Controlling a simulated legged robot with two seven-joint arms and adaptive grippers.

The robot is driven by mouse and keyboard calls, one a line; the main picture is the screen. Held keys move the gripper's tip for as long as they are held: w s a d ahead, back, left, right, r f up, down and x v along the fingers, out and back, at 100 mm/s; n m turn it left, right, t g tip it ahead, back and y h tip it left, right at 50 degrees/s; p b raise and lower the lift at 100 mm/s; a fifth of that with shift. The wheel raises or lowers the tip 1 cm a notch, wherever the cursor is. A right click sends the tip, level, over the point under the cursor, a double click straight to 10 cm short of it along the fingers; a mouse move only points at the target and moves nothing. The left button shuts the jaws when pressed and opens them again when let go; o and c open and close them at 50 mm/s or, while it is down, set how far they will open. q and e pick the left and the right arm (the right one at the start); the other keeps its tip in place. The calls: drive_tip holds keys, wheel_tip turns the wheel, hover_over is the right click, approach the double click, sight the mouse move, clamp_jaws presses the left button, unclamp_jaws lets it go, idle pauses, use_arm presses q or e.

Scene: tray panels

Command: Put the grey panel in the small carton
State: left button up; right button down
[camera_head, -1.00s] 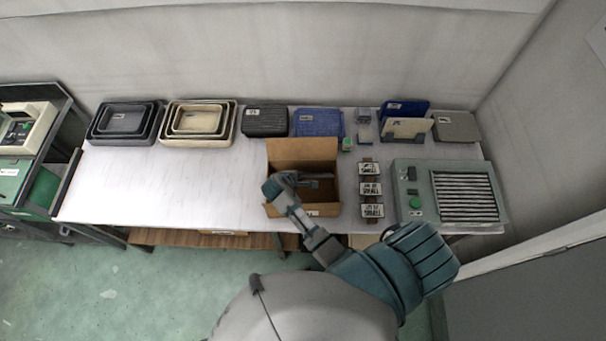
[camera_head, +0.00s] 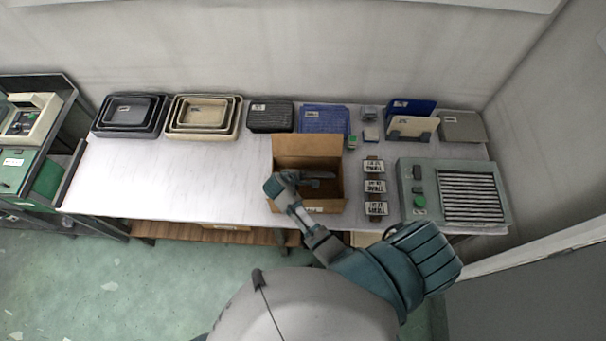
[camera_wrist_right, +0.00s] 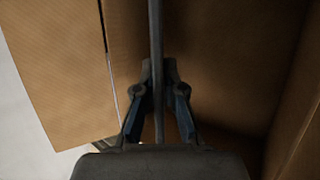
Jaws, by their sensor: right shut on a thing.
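The small carton (camera_head: 307,146) is an open brown cardboard box near the front edge of the table, with its back flap raised. My right gripper (camera_head: 303,177) reaches into its opening from the front. In the right wrist view my right gripper (camera_wrist_right: 158,75) is shut on a thin grey panel (camera_wrist_right: 156,35), seen edge-on. Brown cardboard walls (camera_wrist_right: 225,60) surround the panel there. I cannot tell whether the panel touches the carton floor. My left gripper is not in view.
Nested dark trays (camera_head: 101,127) and cream trays (camera_head: 174,128) stand at the back left. A dark tray stack (camera_head: 270,117), blue panels (camera_head: 323,119) and a holder with panels (camera_head: 410,126) line the back. Labelled blocks (camera_head: 375,187) and a green-grey machine (camera_head: 416,172) stand right of the carton.

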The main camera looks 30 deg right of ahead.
drive_tip(key=shift+a, duration=0.5)
drive_tip(key=shift+d+f, duration=0.25)
drive_tip(key=shift+d, duration=0.2)
drive_tip(key=shift+d+f, duration=0.15)
drive_tip(key=shift+d, duration=0.2)
drive_tip(key=c, duration=1.3)
unclamp_jaws()
drive_tip(key=shift+a, duration=0.4)
drive_tip(key=shift+o, duration=0.5)
drive_tip(key=shift+a, duration=0.35)
drive_tip(key=shift+s+d+r, duration=0.1)
drive_tip(key=shift+r, duration=0.2)
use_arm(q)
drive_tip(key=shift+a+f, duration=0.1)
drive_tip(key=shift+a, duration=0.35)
use_arm(e)
drive_tip(key=v, duration=0.7)
drive_tip(key=shift+r, duration=0.15)
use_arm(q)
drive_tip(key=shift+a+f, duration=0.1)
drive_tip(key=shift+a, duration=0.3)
use_arm(e)
drive_tip(key=shift+a, duration=0.65)
